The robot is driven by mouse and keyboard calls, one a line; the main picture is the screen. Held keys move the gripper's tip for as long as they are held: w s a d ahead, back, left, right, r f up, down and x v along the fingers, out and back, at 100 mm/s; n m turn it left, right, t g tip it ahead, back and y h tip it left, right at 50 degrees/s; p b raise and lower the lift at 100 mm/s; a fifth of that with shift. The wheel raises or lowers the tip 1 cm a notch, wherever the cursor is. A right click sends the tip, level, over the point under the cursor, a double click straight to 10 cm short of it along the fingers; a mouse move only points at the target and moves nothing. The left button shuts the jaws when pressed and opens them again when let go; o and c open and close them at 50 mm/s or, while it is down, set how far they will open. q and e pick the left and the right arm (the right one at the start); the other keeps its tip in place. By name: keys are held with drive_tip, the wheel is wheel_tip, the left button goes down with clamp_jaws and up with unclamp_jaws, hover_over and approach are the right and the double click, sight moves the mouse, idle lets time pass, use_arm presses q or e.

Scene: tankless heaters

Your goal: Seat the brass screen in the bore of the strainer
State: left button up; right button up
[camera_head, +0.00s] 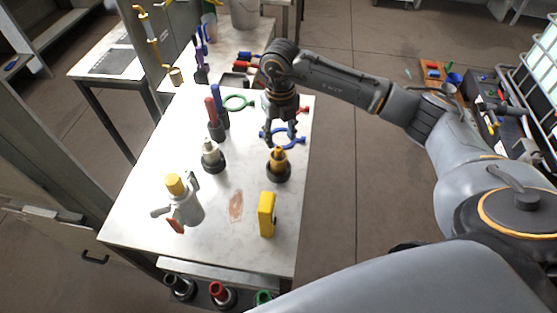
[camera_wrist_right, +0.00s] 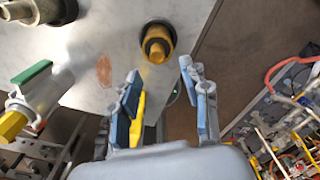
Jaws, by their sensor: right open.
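A brass-coloured cylinder (camera_head: 278,158), which looks like the screen, stands upright in a dark round holder on the table. It also shows in the right wrist view (camera_wrist_right: 155,46). A grey metal body with a side branch and a yellow cap (camera_head: 186,208), which may be the strainer, stands at the table's front left; it shows at the left in the wrist view (camera_wrist_right: 40,92). Its bore cannot be made out. My right gripper (camera_head: 281,138) is open and empty, pointing down just behind and above the brass cylinder. The left gripper is out of view.
A yellow block (camera_head: 267,214) stands at the front right. A pale fitting (camera_head: 211,155) in a dark base and red and blue upright handles (camera_head: 213,112) stand left of my gripper. Blue (camera_head: 291,141) and green rings (camera_head: 238,102) lie behind. The table's front middle is mostly clear.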

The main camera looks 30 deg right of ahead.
sight(278, 148)
drive_tip(key=shift+f, duration=0.35)
drive_tip(key=f+p, duration=0.2)
drive_tip(key=f, duration=0.1)
drive_tip(key=f+p, duration=0.1)
drive_tip(key=shift+w+a+f, duration=0.15)
drive_tip(key=shift+w+f, duration=0.15)
drive_tip(key=shift+f, duration=0.4)
clamp_jaws()
